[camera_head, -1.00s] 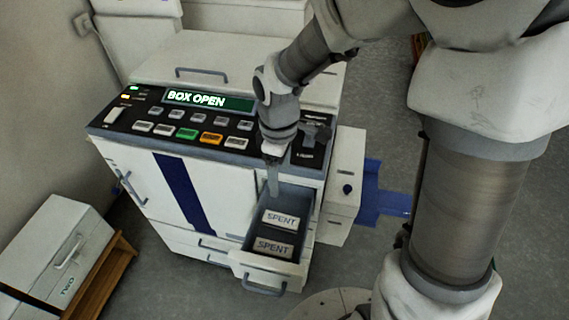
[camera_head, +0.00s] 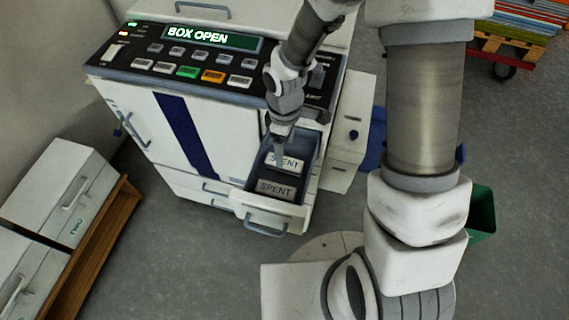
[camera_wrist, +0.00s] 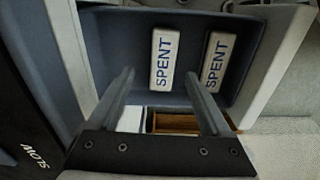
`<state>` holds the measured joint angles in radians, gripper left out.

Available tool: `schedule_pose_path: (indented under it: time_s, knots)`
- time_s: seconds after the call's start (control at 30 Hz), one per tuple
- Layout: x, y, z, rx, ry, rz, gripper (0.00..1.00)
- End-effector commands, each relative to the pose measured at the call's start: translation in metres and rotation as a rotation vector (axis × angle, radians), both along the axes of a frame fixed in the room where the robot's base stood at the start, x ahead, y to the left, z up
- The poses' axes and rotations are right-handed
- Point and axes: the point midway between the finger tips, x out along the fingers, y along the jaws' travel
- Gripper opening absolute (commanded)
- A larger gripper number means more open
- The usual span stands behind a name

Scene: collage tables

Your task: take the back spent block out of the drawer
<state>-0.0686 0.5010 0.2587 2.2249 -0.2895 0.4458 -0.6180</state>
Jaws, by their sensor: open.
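The drawer (camera_head: 264,223) is pulled out of the white machine. Two white blocks marked SPENT lie in it, one behind the other. The back spent block (camera_head: 291,165) is nearer the machine, and my gripper partly covers it in the head view. The front spent block (camera_head: 276,189) lies nearer the drawer handle. My gripper (camera_head: 279,160) points down over the drawer's back part. In the wrist view my gripper (camera_wrist: 160,76) is open, and the back spent block (camera_wrist: 165,60) appears between its fingertips. The front spent block (camera_wrist: 217,62) is just right of the right finger. No contact is visible.
The machine's panel (camera_head: 185,60) reads BOX OPEN and stands behind the drawer. A white side box (camera_head: 345,140) stands right of the drawer. White cases (camera_head: 62,195) on a wooden stand are at the left. The floor before the drawer is mostly clear.

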Motion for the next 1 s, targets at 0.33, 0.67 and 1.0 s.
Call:
schedule_pose_path:
  time_s: [0.33,0.67,1.0]
  knots:
    - [-0.005,0.001,-0.046,-0.001,0.001,0.001,0.82]
    - [-0.004,0.001,-0.049,0.0,0.0,0.001,0.73]
    - [-0.005,0.001,-0.048,0.0,0.0,0.0,0.12]
